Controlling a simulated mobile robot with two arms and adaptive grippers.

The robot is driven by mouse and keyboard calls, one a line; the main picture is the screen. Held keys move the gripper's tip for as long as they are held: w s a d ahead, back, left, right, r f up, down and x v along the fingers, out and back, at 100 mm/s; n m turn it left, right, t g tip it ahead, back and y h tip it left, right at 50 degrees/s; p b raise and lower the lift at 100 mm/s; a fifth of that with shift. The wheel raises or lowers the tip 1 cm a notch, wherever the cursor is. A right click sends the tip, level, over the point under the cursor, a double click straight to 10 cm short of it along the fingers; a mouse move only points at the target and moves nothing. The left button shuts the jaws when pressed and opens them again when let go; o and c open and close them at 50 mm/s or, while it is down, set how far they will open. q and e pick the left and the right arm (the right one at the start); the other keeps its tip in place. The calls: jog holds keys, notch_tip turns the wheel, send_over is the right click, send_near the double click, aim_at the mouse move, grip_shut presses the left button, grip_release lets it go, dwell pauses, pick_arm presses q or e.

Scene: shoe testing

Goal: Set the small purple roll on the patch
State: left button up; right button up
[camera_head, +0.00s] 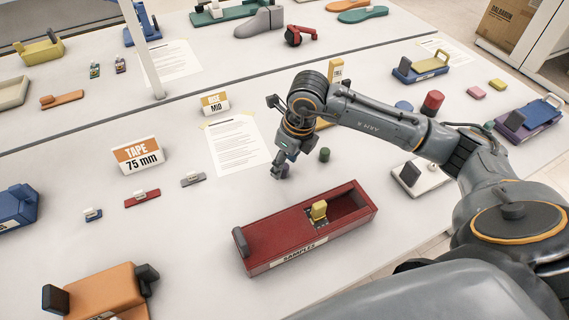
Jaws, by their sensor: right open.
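My right gripper (281,172) is open and points down over the white table, between the printed sheet and the red sample box. It is small and partly hidden by its own wrist, so I cannot tell what lies between its fingers. I cannot make out a small purple roll for sure. A short dark green cylinder (325,155) stands just right of the gripper, apart from it. A flat blue disc (404,106) lies farther right; I cannot tell whether it is the patch. My left gripper is not in view.
The red box (277,236) with a yellow block (319,209) lies in front of the gripper. A red cylinder (433,102) stands beyond my forearm. A tape sign (138,156) and small clips are at left. Bare table lies left of the red box.

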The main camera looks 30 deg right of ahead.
jog(key=v, duration=1)
jog(key=shift+r, duration=0.25)
